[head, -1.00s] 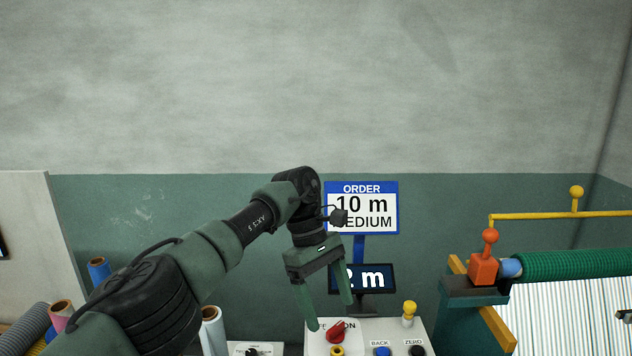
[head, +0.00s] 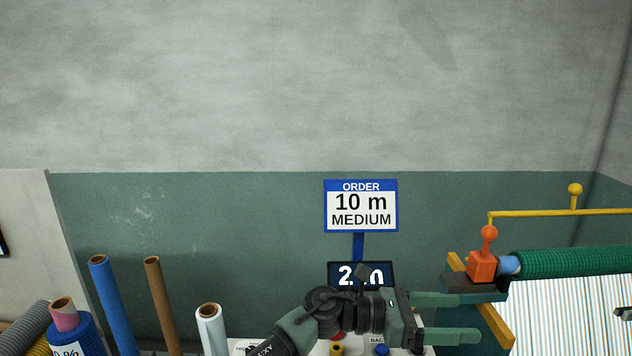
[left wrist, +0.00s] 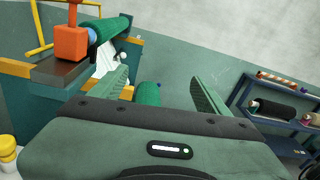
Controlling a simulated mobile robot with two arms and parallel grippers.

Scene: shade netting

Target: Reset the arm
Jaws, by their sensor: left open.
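My left gripper (head: 448,317) is open and empty, with its two green fingers pointing right in the head view. It hovers in front of the control panel (head: 322,349) and hides part of it and of the display (head: 336,268). In the left wrist view my left gripper's fingers (left wrist: 160,90) stand wide apart, with a green roll (left wrist: 147,94) showing beyond them. A dark tip at the right edge of the head view may be my right gripper, but too little shows to tell.
An order sign (head: 361,206) reads 10 m MEDIUM. An orange block (head: 482,267) and a green netting roll (head: 575,262) are at the right. Several rolls, one blue (head: 113,300), stand at the left. A shelf (left wrist: 275,115) is in the left wrist view.

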